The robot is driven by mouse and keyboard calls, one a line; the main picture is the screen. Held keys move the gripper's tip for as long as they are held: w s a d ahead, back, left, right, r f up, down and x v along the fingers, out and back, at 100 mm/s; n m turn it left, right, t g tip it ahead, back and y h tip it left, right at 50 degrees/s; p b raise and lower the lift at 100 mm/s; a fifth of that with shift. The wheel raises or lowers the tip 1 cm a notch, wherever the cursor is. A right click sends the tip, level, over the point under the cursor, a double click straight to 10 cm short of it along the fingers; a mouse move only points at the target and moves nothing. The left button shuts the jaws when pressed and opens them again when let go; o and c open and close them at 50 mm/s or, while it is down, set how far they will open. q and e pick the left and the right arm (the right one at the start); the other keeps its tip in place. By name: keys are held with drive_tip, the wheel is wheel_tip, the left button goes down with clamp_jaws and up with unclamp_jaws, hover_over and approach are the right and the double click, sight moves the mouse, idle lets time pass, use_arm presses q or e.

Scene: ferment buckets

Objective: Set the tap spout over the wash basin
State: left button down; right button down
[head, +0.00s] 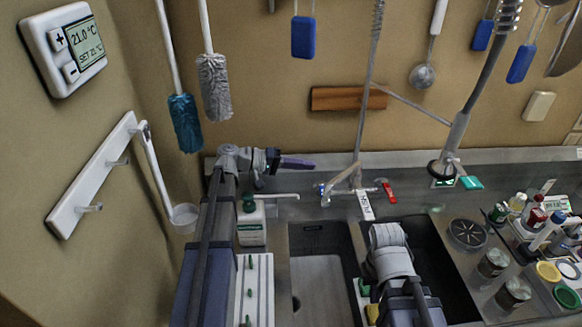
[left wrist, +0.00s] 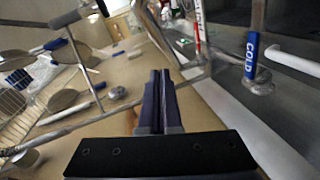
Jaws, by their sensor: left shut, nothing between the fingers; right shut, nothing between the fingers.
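The tap (head: 356,180) stands behind the sink, with a blue cold handle on its left and a red hot handle (head: 389,192) on its right. A short grey pipe, perhaps the spout (head: 341,180), slants down-left from the tap; where its outlet points I cannot tell. The left basin (head: 308,285) is light-bottomed; the right basin (head: 440,265) is dark and partly hidden by my right arm. My left gripper (head: 298,163), purple-fingered, is shut and empty, left of the tap and apart from it. In the left wrist view its fingers (left wrist: 158,100) are together, near the blue COLD handle (left wrist: 251,55). My right gripper's fingers are hidden.
A white soap bottle (head: 251,225) with a pump nozzle stands below my left gripper. A hose sprayer (head: 455,135) hangs right of the tap. A white label (head: 366,205) is below the tap. Jars and bottles crowd the right counter. Brushes and a ladle hang at left.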

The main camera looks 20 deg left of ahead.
use_arm(q)
drive_tip(key=shift+s+d+f+b, duration=0.1)
drive_tip(key=shift+d+f+b, duration=0.2)
drive_tip(key=shift+d, duration=0.65)
drive_tip(key=shift+d+f+b, duration=0.15)
drive_tip(key=shift+d+f, duration=0.1)
drive_tip(key=shift+d, duration=0.65)
drive_tip(key=shift+s+d+f+b, duration=0.1)
drive_tip(key=shift+d+f+b, duration=0.2)
drive_tip(key=shift+d, duration=0.65)
use_arm(e)
drive_tip(key=shift+f, duration=0.85)
